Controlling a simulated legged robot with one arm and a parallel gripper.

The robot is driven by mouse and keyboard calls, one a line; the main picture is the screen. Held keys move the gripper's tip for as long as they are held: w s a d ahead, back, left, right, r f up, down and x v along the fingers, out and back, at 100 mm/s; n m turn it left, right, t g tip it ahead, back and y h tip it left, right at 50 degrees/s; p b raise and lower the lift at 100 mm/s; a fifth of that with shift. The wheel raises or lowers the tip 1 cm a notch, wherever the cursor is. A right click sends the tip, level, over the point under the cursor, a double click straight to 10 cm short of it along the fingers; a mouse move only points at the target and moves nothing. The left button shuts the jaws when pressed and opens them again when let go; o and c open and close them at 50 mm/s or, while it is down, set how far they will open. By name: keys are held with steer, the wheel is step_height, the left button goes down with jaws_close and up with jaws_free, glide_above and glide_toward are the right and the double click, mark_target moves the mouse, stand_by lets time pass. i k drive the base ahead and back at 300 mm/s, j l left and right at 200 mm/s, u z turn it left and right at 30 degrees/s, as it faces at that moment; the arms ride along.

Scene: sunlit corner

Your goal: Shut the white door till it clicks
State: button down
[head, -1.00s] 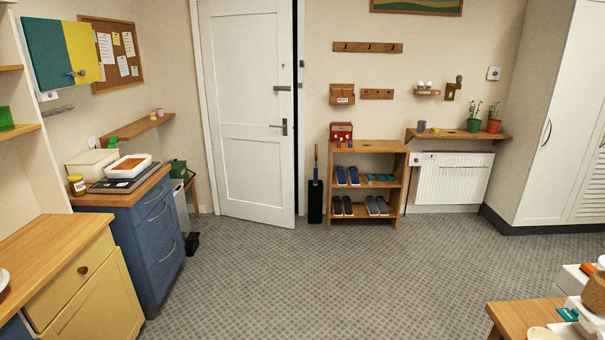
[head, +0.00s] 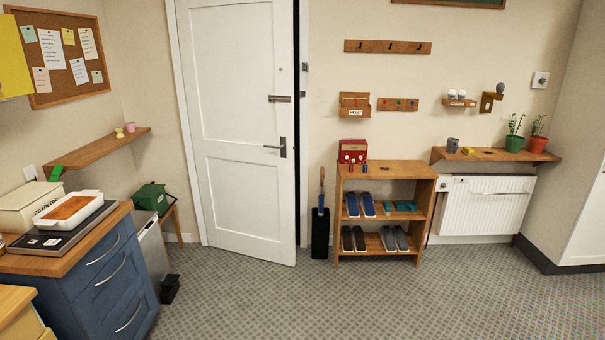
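The white door (head: 240,130) stands in its frame in the back wall in the head view. It is slightly ajar: a dark gap (head: 297,120) runs down its right edge, and its bottom right corner juts a little into the room. A lever handle (head: 279,147) sits on the right side of the door, with a metal latch or bolt (head: 280,99) above it. My gripper is not in view.
A wooden shoe rack (head: 385,168) and a black umbrella stand (head: 320,233) stand right of the door. A blue drawer unit (head: 105,275) and a grey bin (head: 152,260) are on the left. The grey floor (head: 300,300) before the door is clear.

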mark_target(237, 55)
steer(key=i, duration=1.75)
steer(key=i+u, duration=0.3)
steer(key=i, duration=0.25)
steer(key=i+l+u, duration=0.1)
steer(key=i+u, duration=0.15)
steer(key=i, duration=0.3)
steer(key=i+l+u, duration=0.3)
steer(key=i, duration=0.2)
steer(key=i+l+u, duration=0.3)
steer(key=i, duration=0.25)
